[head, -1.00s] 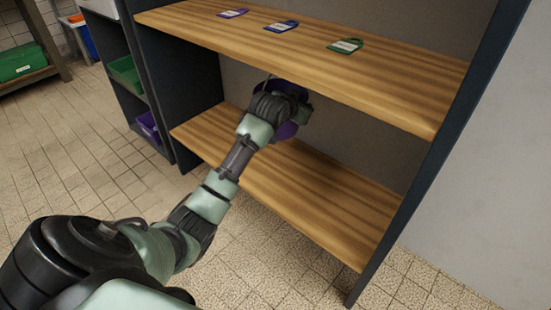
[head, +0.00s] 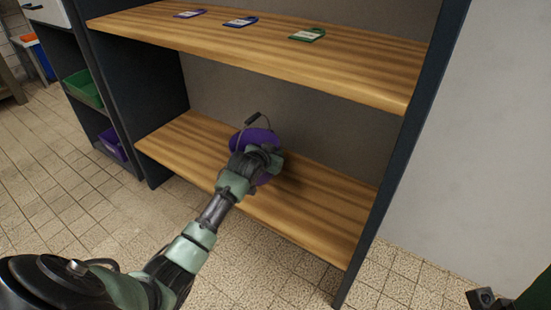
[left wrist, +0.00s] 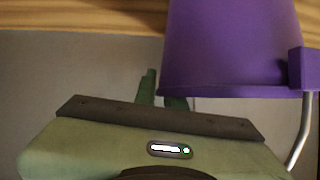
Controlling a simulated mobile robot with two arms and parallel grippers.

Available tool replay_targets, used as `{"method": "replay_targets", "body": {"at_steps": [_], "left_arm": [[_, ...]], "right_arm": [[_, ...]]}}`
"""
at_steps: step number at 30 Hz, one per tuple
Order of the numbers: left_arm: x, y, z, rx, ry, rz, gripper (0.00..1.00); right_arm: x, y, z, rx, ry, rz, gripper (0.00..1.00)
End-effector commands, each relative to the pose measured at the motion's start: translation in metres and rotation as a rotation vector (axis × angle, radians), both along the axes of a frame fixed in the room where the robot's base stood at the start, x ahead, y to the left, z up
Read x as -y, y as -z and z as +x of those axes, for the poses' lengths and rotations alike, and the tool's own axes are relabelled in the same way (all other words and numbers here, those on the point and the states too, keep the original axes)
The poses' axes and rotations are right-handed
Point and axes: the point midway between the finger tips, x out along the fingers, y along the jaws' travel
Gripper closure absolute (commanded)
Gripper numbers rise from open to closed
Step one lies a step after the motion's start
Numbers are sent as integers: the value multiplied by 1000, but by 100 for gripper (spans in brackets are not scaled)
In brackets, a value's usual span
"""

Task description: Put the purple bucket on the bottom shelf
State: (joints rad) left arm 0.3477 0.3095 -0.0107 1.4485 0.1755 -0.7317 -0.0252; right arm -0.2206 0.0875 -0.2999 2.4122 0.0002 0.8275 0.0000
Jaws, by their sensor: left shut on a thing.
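The purple bucket (head: 257,138) is inside the open bay over the bottom shelf (head: 315,205), with its dark handle sticking up. My left gripper (head: 262,160) is in front of it and partly hides it. In the left wrist view the bucket (left wrist: 232,50) fills the upper right, with its handle at the right edge. The green fingers of my left gripper (left wrist: 160,92) are shut at the bucket's rim. The wood of the shelf (left wrist: 70,18) shows at the top of that view. I cannot tell whether the bucket's base touches the shelf.
The upper shelf (head: 265,45) hangs above, with purple, blue and green tags (head: 307,34) on it. A dark side panel (head: 405,150) bounds the bay on the right. A neighbouring unit at left holds a green bin (head: 84,88) and a purple bin (head: 112,144). The bottom shelf is otherwise clear.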

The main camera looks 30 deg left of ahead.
Motion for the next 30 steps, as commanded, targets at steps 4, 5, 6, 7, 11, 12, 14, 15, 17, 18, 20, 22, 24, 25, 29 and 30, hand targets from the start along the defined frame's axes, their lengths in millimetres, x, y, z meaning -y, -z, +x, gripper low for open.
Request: {"method": "replay_targets", "body": {"at_steps": [4,5,6,7,11,12,14,15,17,18,20,22,24,25,29,30], "left_arm": [[-1,1,1,8,1,4,100],[-1,1,1,8,1,4,100],[-1,0,1,8,1,4,100],[-1,0,1,8,1,4,100],[-1,2,1,7,1,4,100],[0,3,1,7,1,4,100],[0,6,0,2,1,1,78],[0,6,0,2,1,1,67],[0,6,0,1,1,1,67],[0,6,0,1,1,1,67],[0,6,0,1,1,1,67],[0,6,0,1,1,1,67],[0,6,0,2,1,1,67],[0,5,0,2,1,1,67],[1,-3,-8,1,1,1,67],[1,-7,-14,1,0,2,67]], "right_arm": [[0,-2,1,8,0,-1,34],[0,-2,1,7,0,-1,34],[0,-2,1,7,0,-1,34],[0,-2,1,7,0,-1,34],[0,-2,1,7,0,-1,34],[0,-2,1,6,0,-1,34],[0,-1,0,6,0,-1,34],[0,-1,0,6,0,-1,34],[0,-1,0,7,0,-1,34],[0,-1,0,7,0,-1,34],[0,-1,0,7,0,-1,34],[0,-1,0,7,0,-1,34],[0,-1,0,7,-1,-1,34],[0,-1,0,7,-1,-1,34],[0,-7,-1,4,0,0,34],[0,-2,-1,-21,-1,1,34]]}}
